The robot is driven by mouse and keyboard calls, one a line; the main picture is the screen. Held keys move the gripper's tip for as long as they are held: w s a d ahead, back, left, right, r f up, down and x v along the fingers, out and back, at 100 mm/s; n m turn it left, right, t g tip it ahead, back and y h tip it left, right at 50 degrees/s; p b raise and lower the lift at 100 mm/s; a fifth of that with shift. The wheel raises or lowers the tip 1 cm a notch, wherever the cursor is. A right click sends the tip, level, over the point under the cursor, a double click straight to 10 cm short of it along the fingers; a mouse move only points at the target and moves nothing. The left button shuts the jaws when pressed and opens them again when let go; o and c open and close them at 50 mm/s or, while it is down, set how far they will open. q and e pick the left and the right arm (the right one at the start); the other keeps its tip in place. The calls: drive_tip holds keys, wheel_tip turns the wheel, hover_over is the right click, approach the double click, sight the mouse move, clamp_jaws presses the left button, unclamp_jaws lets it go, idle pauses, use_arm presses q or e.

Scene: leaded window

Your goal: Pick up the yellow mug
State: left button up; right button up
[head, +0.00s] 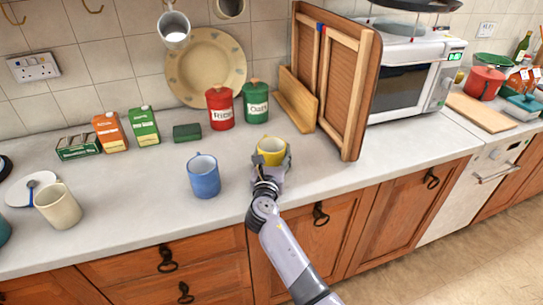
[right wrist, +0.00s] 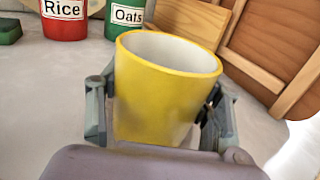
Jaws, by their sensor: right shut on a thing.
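The yellow mug (head: 271,149) is upright at the counter's middle in the head view, in front of the oats tin. My right gripper (head: 270,160) is around it, with the arm reaching in from the bottom. In the right wrist view the mug (right wrist: 165,90) fills the middle, its white inside showing at the top. The fingers of the right gripper (right wrist: 158,115) are shut on its two sides. The mug's base is hidden behind the gripper, so I cannot tell whether it touches the counter. My left gripper is not in view.
A blue mug (head: 204,176) stands to the left, a cream mug (head: 58,206) farther left. Red rice (head: 220,108) and green oats (head: 256,102) tins stand behind. A wooden panel (head: 345,80) leans at the right beside the microwave (head: 405,75). The counter between blue and yellow mugs is clear.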

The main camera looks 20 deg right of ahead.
wheel_tip(320, 180, up, 20)
drive_tip(key=p, duration=0.3)
idle(0.6)
